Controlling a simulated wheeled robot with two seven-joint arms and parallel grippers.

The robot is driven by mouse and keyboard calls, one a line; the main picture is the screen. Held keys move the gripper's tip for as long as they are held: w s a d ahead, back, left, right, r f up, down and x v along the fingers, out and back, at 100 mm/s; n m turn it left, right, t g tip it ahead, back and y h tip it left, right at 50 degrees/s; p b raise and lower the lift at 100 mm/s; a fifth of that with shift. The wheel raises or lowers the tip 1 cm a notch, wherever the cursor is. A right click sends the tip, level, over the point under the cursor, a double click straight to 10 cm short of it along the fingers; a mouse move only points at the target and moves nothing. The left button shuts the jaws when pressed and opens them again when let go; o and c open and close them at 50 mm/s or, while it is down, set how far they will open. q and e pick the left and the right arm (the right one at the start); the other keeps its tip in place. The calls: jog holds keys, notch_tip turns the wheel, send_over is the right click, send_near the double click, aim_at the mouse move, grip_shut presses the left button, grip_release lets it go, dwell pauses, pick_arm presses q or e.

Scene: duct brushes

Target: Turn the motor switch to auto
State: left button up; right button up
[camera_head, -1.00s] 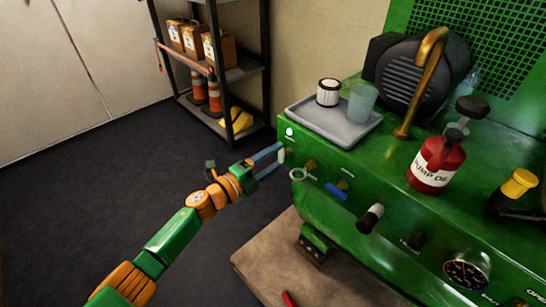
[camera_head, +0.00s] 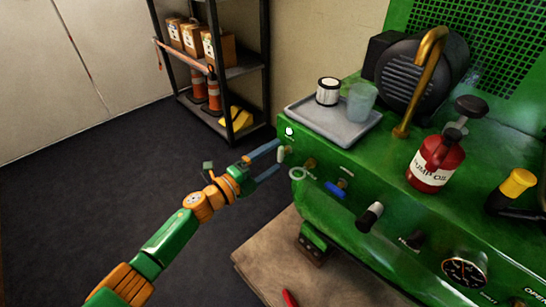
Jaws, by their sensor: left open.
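The green machine (camera_head: 340,165) fills the right side. At the left end of its front face, a small pale switch lever (camera_head: 282,154) sits below a white round lamp (camera_head: 289,132); its label is too small to read. My left gripper (camera_head: 277,158) points at this lever from the left, with its two blue fingers apart. The upper fingertip is close to the lever; I cannot tell whether it touches. The lower finger is below it. My right gripper is not in view.
Along the front are a brass fitting with a pale ring (camera_head: 298,173), a blue-handled valve (camera_head: 336,189), black knobs (camera_head: 370,217) and a gauge (camera_head: 465,271). A grey tray (camera_head: 330,127) and a red oil can (camera_head: 436,163) stand on top. A shelf (camera_head: 240,70) stands behind; floor at left is clear.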

pick_arm(q)
jog(key=p+v, duration=0.1)
jog(key=v, duration=0.5)
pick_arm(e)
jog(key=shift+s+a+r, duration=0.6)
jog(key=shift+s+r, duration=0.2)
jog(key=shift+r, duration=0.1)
pick_arm(q)
jog(key=shift+s+a, duration=0.15)
